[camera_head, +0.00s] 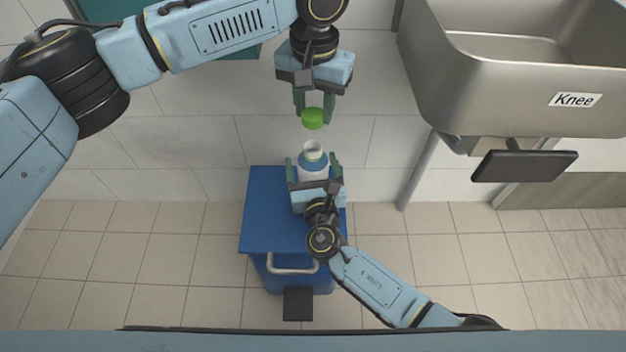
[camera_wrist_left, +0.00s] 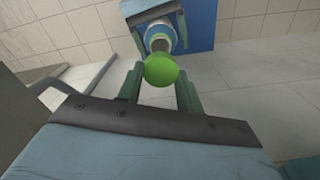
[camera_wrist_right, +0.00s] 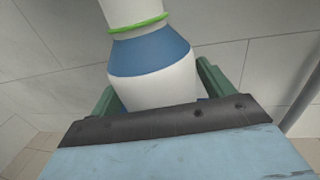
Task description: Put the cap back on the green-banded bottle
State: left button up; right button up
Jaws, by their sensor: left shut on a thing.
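The white bottle (camera_head: 313,171) has a blue band and a thin green ring at its neck. Its open mouth (camera_head: 313,147) faces up. My right gripper (camera_head: 314,168) is shut around the bottle's body, with a finger on each side. The bottle also fills the middle of the right wrist view (camera_wrist_right: 152,55). My left gripper (camera_head: 313,105) is shut on the green cap (camera_head: 312,119). The cap is apart from the bottle mouth, beyond it in the head view. In the left wrist view the cap (camera_wrist_left: 161,70) partly covers the bottle (camera_wrist_left: 158,38).
A blue bin (camera_head: 265,215) with a handle and black pedal stands below the bottle. A steel sink (camera_head: 500,90) marked "Knee" with a black knee plate (camera_head: 525,166) is at the right. The tiled wall is behind. Floor space is free at the left.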

jog(key=c, duration=1.3)
pick_arm(q)
send_over(314, 146)
jog(key=shift+f, duration=2.5)
jog(key=shift+f, duration=0.1)
jog(key=shift+f, duration=0.8)
jog(key=shift+f, duration=0.55)
